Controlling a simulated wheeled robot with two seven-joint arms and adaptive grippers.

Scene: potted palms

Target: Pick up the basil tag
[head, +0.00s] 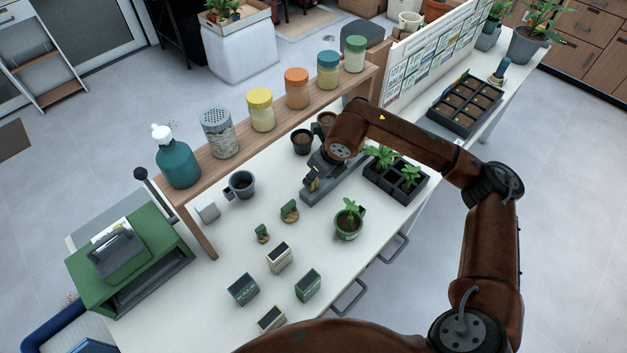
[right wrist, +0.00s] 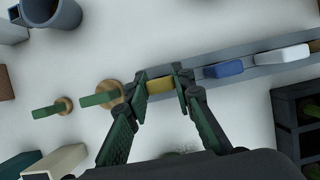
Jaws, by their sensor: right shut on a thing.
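My right gripper (head: 316,179) is over the grey slotted rail (head: 346,185) on the white bench. In the right wrist view my right gripper (right wrist: 161,84) is shut on a small yellow tag (right wrist: 159,86), one finger on each side, at the rail's left end. Blue (right wrist: 223,69) and white (right wrist: 282,57) tags sit further along the rail (right wrist: 250,62). Two green pieces on round wooden bases stand nearby, a larger one (head: 289,210) and a smaller one (head: 263,233). No lettering is readable, so I cannot tell which piece is the basil one. My left gripper is out of view.
A potted seedling (head: 348,222) stands by the bench's front edge, near a black seedling tray (head: 396,182). Seed boxes (head: 279,257) stand at the lower left. A grey mug (head: 242,185) and a wooden shelf of jars (head: 261,109) lie behind.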

